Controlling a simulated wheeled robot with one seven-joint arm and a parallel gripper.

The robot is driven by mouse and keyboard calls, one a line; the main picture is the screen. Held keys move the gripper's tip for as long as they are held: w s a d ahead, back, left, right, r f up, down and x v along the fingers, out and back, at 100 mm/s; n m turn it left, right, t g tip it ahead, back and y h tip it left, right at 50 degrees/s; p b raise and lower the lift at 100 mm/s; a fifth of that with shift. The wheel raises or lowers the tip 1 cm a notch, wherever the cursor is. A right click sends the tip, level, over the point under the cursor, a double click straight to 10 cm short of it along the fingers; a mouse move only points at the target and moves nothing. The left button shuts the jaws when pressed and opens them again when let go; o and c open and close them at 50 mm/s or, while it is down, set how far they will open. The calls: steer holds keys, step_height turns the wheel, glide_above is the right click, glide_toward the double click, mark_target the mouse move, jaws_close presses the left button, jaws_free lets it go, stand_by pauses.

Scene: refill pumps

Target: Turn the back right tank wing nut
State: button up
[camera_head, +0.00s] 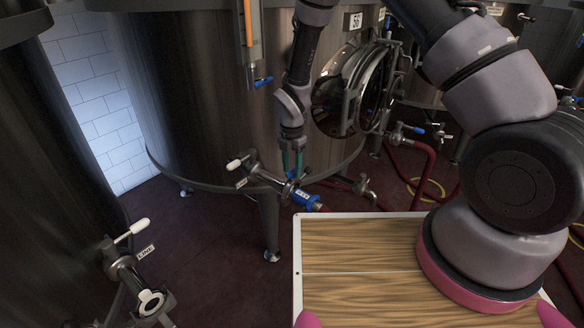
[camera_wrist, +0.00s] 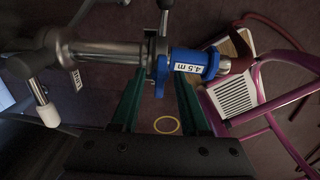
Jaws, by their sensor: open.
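A large steel tank (camera_head: 200,90) stands at the back, with an outlet valve (camera_head: 256,168) low on its front. In the wrist view the outlet pipe (camera_wrist: 105,54) meets a clamp (camera_wrist: 151,48) and then a blue hose coupling (camera_wrist: 196,64) labelled 4.5 m. The coupling also shows in the head view (camera_head: 305,198). A small blue part, apparently the wing nut (camera_wrist: 160,76), sits at the clamp. My gripper (camera_head: 291,172) points down over this joint. Its two green fingers are open, one on each side of the blue part. I cannot tell whether they touch it.
A wooden-topped table (camera_head: 360,255) with a white rim stands in front. Another tank's valve (camera_head: 125,262) is at the lower left. A round hatch (camera_head: 350,90) and red hoses (camera_head: 425,165) are to the right. The wrist view shows a pink tubular frame (camera_wrist: 262,95).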

jaws_close()
